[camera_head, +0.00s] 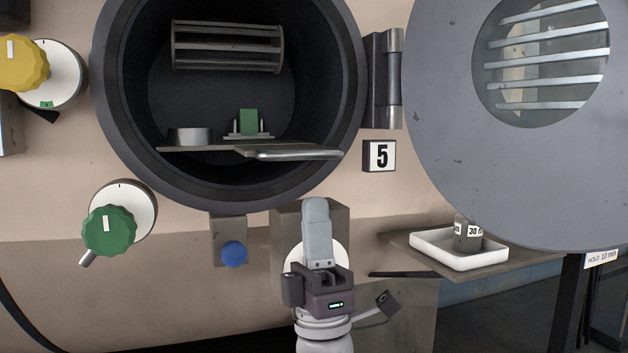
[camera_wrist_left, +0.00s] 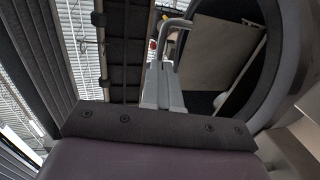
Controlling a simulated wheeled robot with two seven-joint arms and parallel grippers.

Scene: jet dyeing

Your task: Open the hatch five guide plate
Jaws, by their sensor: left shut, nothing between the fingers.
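The round hatch mouth (camera_head: 112,100) beside the number 5 sign (camera_head: 380,156) is open, and its grey door (camera_head: 440,130) is swung to the right. Inside, a flat plate (camera_head: 215,149), which looks like the guide plate, lies roughly level and has a silver bar handle (camera_head: 290,155) on its front edge. My left gripper (camera_head: 316,203) is shut and empty, pointing up below the hatch's lower rim. In the left wrist view, my left gripper's fingers (camera_wrist_left: 162,75) are together near a bent silver bar (camera_wrist_left: 172,28); I cannot tell whether they touch. My right gripper is not in view.
A grey ring (camera_head: 190,136) and a green block (camera_head: 249,122) are on the plate, below a slatted cage (camera_head: 228,47). Green (camera_head: 109,231) and yellow (camera_head: 22,63) knobs are on the left. A white tray (camera_head: 459,262) holds a small weight-like piece (camera_head: 467,237) on the right shelf.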

